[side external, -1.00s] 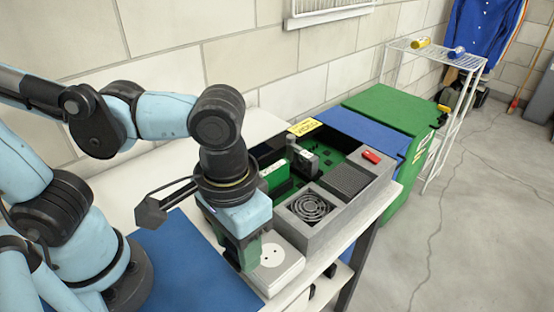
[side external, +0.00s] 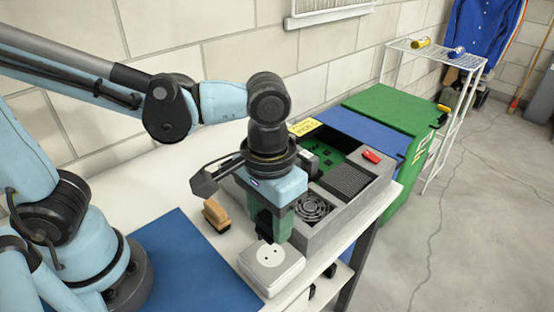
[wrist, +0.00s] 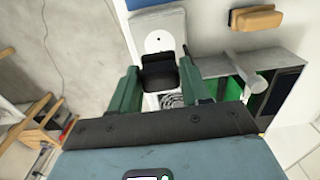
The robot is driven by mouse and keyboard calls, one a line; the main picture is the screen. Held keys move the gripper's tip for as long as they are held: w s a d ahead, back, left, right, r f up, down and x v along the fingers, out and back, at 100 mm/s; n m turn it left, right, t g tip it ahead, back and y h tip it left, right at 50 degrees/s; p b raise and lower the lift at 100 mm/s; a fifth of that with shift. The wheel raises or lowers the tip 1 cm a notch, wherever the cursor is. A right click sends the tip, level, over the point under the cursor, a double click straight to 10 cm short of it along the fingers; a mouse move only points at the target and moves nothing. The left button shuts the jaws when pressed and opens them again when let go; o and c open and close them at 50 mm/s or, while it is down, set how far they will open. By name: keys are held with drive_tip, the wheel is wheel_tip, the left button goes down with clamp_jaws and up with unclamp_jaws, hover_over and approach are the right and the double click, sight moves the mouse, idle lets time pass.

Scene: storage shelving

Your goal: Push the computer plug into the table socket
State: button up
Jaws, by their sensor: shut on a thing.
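The table socket is a white box (side external: 270,268) with a round face and dark holes, at the table's front edge; it also shows in the wrist view (wrist: 147,22). My gripper (side external: 268,232) has green fingers and points down over the far edge of the socket. It is shut on the black computer plug (wrist: 159,74), which also shows dark between the fingers in the side external view (side external: 264,224). The plug covers part of the socket face in the wrist view. I cannot tell whether the plug touches the socket.
An open grey computer case (side external: 330,225) with a green board and a fan grille stands right behind my gripper. A brown brush-like block (side external: 215,214) lies on the white table to the left. A blue mat (side external: 195,265) lies at the front left.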

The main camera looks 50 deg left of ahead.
hover_over(271, 254)
drive_tip(key=shift+f, duration=2.5)
drive_tip(key=shift+f, duration=0.6)
drive_tip(key=o, duration=1)
drive_tip(key=shift+o, duration=0.2)
drive_tip(key=shift+r, duration=6.05)
drive_tip(key=w+a+f+t, duration=0.1)
drive_tip(key=w+a+t, duration=0.1)
drive_tip(key=a, duration=0.6)
drive_tip(key=w+a+f+t, duration=0.2)
drive_tip(key=a+t, duration=0.3)
drive_tip(key=a, duration=0.3)
drive_tip(key=shift+w+a+f, duration=0.2)
drive_tip(key=shift+w+a, duration=0.1)
